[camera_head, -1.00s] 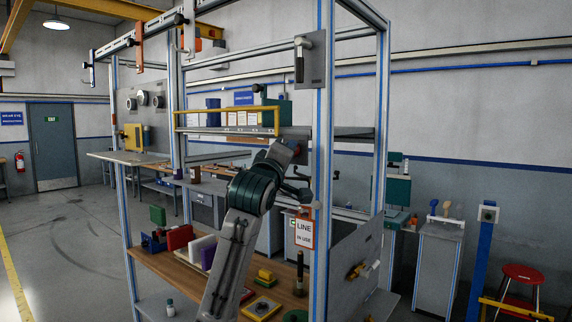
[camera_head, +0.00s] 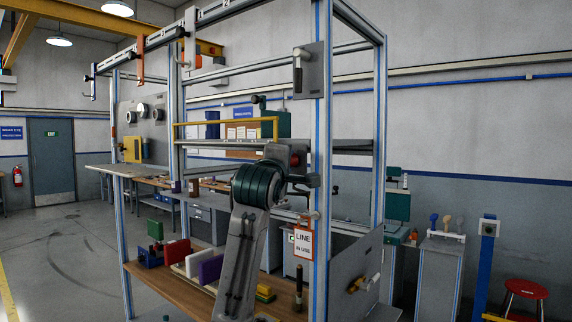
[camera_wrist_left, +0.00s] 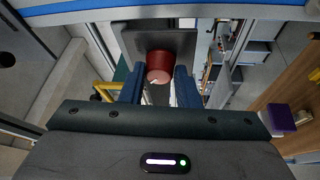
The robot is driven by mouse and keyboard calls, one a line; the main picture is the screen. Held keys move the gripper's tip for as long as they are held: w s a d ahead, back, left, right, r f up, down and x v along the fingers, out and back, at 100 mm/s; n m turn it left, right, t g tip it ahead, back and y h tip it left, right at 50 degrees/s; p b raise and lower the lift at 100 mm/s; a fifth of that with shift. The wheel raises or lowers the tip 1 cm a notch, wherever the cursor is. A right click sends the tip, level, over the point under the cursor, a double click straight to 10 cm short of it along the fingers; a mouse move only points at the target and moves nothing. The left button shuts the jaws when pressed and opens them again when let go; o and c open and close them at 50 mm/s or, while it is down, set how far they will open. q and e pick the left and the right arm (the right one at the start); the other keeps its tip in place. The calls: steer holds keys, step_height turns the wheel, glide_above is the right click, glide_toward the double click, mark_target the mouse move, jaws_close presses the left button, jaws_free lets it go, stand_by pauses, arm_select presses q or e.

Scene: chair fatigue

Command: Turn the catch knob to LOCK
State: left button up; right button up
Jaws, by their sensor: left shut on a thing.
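A red round knob (camera_wrist_left: 159,66) stands out from a dark grey plate (camera_wrist_left: 181,40) in the left wrist view. A small pale mark shows on its near face. My left gripper (camera_wrist_left: 160,88) is around it, with one blue finger on each side, shut on it. In the head view my left arm rises from the bottom centre, and its gripper (camera_head: 284,170) reaches the knob (camera_head: 295,159) beside the blue-edged frame post. The gripper and wrist hide most of the knob there. No LOCK lettering is readable. My right gripper is out of view.
A metal frame post (camera_head: 321,150) stands close to the right of my left wrist. A wooden shelf (camera_head: 165,288) below holds red, white and purple blocks. A yellow rail (camera_head: 225,122) runs behind. A LINE IN USE sign (camera_head: 303,242) hangs on the post. Open floor lies at left.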

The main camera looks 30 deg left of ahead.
arm_select(q)
steer(key=o, duration=1)
steer(key=shift+c, duration=0.2)
steer(key=b+v, duration=0.4)
steer(key=v, duration=0.6)
steer(key=shift+s+b, duration=0.3)
steer(key=shift+s, duration=0.05)
steer(key=shift+d+f, duration=0.15)
